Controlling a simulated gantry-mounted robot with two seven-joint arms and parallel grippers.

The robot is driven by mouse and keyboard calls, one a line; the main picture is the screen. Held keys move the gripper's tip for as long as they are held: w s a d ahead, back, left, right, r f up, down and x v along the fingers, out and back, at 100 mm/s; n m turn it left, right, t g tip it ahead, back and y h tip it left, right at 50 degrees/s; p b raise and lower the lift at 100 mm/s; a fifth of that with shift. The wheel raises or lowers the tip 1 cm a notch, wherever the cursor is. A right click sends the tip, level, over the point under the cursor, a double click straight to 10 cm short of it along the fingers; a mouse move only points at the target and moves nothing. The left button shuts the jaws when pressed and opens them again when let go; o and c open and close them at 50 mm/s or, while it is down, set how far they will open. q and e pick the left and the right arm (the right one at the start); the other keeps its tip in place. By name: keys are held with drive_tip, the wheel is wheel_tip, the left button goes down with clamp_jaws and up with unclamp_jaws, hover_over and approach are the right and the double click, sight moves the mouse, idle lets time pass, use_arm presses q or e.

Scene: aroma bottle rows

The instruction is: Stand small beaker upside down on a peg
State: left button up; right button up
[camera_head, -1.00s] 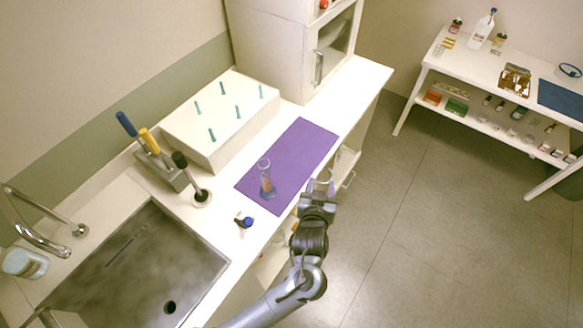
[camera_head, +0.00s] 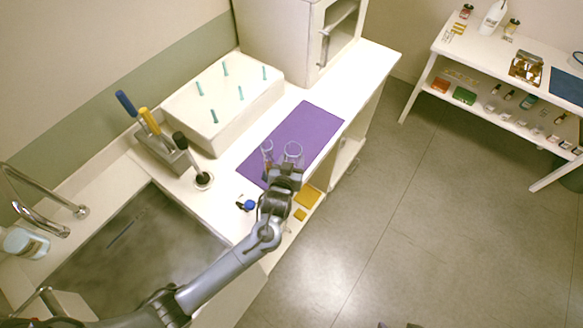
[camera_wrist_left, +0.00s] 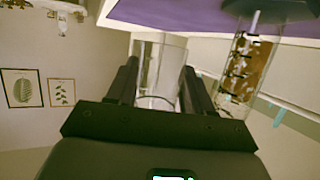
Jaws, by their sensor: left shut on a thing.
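My left gripper (camera_head: 284,176) is shut on a small clear glass beaker (camera_head: 293,150), over the purple mat's right front part in the head view. The beaker also shows between the two dark fingers in the left wrist view (camera_wrist_left: 160,62). I cannot tell for sure which way its mouth faces. The white peg block (camera_head: 215,130) stands at the back of the counter, behind the gripper. Its several upright teal pegs, such as a front one (camera_head: 214,116), are all bare.
A measuring cylinder (camera_head: 267,149) with orange-brown marks stands close beside the beaker; it is large in the wrist view (camera_wrist_left: 243,70). The purple mat (camera_head: 312,128) is otherwise clear. A tool holder (camera_head: 160,150), a blue-capped item (camera_head: 249,205) and the sink (camera_head: 130,250) lie left.

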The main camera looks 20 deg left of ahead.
use_arm(q)
drive_tip(key=shift+f, duration=2)
drive_tip(key=shift+f, duration=0.1)
drive_tip(key=shift+f+b, duration=0.15)
drive_tip(key=shift+b, duration=0.15)
drive_tip(key=o, duration=1.1)
